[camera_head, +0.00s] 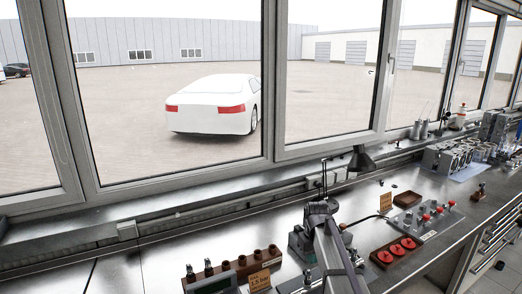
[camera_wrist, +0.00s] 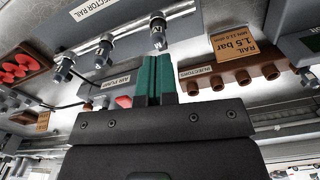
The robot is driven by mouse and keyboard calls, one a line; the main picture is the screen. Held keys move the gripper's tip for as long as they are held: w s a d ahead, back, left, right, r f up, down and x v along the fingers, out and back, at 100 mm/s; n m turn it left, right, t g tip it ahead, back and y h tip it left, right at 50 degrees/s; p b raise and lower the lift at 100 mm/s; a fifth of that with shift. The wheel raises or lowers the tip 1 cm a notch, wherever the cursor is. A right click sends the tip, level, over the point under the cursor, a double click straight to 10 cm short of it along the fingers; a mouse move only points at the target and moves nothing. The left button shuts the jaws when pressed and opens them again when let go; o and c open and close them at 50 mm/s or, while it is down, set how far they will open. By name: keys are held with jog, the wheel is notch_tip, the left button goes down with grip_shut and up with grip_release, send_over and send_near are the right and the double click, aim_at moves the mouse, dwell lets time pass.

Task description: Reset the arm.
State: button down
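My gripper (camera_wrist: 155,78) shows in the wrist view with its two teal fingers side by side. They look closed together, with nothing visible between them. In the head view my arm (camera_head: 330,235) rises from the bottom edge over the workbench (camera_head: 160,262). The fingertips there are too small and dark to make out clearly. In the wrist view the fingers point toward the bench items and overlap the strip between the injector rail (camera_wrist: 130,25) and the brown injector rack (camera_wrist: 225,75). I cannot tell how far they are from these.
A brown tray of red discs (camera_head: 396,252) and a unit with red knobs (camera_head: 425,216) stand right of my arm. The brown rack (camera_head: 243,268) and a rail-pressure card (camera_head: 259,281) stand left. A dark lamp (camera_head: 361,160) is behind. The bench's far left is clear.

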jog(key=s+f+m+b, duration=0.1)
jog(key=s+f+b, duration=0.2)
jog(key=s, duration=0.9)
jog(key=s+f+m+b, duration=0.2)
jog(key=s+f+b, duration=0.2)
jog(key=s, duration=0.8)
jog(key=shift+s+f, duration=0.15)
jog(key=shift+s, duration=0.25)
jog(key=c, duration=1.9)
grip_release()
